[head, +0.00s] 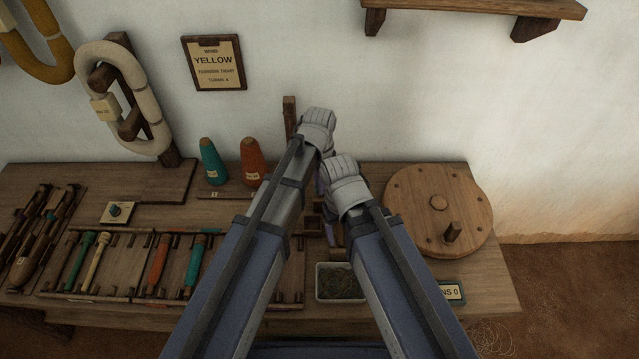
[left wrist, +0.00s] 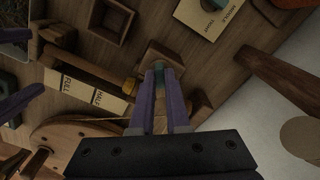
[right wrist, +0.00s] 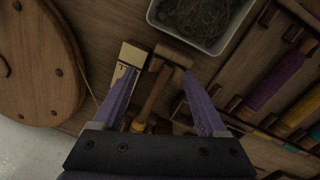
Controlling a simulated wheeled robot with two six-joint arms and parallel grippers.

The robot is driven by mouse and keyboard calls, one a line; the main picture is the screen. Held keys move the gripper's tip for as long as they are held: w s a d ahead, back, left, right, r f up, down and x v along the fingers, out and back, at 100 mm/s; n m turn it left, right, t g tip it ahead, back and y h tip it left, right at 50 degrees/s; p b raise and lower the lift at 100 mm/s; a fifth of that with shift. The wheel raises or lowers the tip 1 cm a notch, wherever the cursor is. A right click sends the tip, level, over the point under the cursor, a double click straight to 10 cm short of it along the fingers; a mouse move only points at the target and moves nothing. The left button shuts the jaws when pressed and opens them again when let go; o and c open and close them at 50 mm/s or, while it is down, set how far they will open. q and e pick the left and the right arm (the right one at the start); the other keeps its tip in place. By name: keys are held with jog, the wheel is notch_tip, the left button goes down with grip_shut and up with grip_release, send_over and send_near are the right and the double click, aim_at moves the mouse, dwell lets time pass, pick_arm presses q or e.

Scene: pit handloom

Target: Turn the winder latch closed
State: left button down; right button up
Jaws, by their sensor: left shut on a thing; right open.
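The winder's wooden wheel (head: 410,200) lies at the right of the bench; its frame is mostly hidden behind my arms in the head view. In the left wrist view my left gripper (left wrist: 159,75) is shut on a small teal piece (left wrist: 159,66), apparently the latch, at a wooden block (left wrist: 170,56). How far the latch is turned I cannot tell. A wooden spindle with an ochre end (left wrist: 131,86) lies beside the fingers. In the right wrist view my right gripper (right wrist: 160,72) is open, its fingers on either side of a wooden shaft (right wrist: 155,98), apparently not gripping it.
A tray of thread scraps (head: 341,283) stands at the bench front. Teal (head: 212,163) and orange (head: 252,163) cones stand left of my arms. Racks of bobbins (head: 160,262) fill the left. A crank knob (head: 452,231) rises from the wheel.

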pick_arm(q)
jog(key=m, duration=0.7)
dwell(0.6)
jog(key=c, duration=0.9)
grip_release()
pick_arm(e)
jog(key=shift+r, duration=0.1)
pick_arm(q)
notch_tip(320, 180, up, 8)
jog(key=p, duration=0.8)
jog(key=shift+f, duration=0.1)
pick_arm(e)
notch_tip(320, 180, up, 8)
jog(key=shift+f, duration=0.2)
